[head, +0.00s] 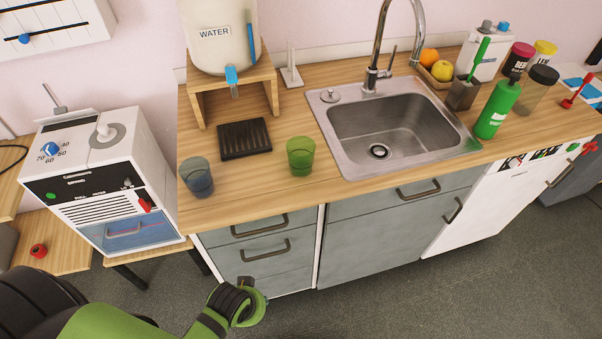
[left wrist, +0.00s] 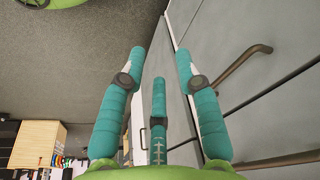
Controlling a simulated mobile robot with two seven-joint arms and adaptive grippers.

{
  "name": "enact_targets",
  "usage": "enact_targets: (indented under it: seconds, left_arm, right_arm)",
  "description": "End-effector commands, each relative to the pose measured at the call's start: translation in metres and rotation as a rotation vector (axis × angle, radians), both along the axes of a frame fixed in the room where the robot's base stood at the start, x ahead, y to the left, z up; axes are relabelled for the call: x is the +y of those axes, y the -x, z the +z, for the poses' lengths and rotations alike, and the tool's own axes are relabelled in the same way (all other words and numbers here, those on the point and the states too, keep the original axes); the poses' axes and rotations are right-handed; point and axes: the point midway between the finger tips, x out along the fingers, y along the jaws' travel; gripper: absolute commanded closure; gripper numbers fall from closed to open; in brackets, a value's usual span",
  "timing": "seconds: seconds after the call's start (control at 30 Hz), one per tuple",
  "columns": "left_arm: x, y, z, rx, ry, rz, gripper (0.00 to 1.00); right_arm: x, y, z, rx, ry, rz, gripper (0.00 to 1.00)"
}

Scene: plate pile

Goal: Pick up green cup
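The green cup (head: 301,156) stands upright on the wooden counter, just left of the sink, in the head view. It is translucent and looks empty. A similar blue-grey cup (head: 197,177) stands to its left near the counter's front edge. My left gripper (head: 246,291) is below the counter in front of the grey drawers, well apart from the green cup. Its fingers are mostly hidden in the head view. In the left wrist view its teal fingers (left wrist: 160,62) are spread apart with nothing between them. My right gripper is not in view.
A black drip tray (head: 245,139) lies behind and left of the green cup, before a water dispenser (head: 222,35) on a wooden stand. The sink (head: 391,119) is to the right. Drawer handles (head: 264,250) stick out from the front. A green bottle (head: 497,108) stands further right.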

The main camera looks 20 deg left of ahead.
Motion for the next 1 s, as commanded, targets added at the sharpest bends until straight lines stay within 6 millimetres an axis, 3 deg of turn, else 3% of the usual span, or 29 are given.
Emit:
enact_targets:
  seconds: [0.03,0.27,0.4,0.77,1.0]
  left_arm:
    - [0.000,-0.004,0.019,-0.016,0.001,0.000,0.67]
    - [0.000,-0.026,0.094,-0.111,0.012,-0.023,0.67]
    - [-0.009,-0.065,0.143,-0.270,0.044,-0.097,0.67]
    - [-0.032,-0.163,0.211,-0.624,0.192,-0.297,0.67]
    - [-0.009,-0.222,0.265,-0.809,0.311,-0.366,0.67]
  right_arm:
    - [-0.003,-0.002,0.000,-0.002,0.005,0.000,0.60]
    - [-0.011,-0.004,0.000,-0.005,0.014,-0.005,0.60]
    - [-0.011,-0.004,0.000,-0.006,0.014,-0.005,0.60]
    - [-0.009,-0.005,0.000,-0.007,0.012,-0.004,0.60]
    - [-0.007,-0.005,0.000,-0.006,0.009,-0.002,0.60]
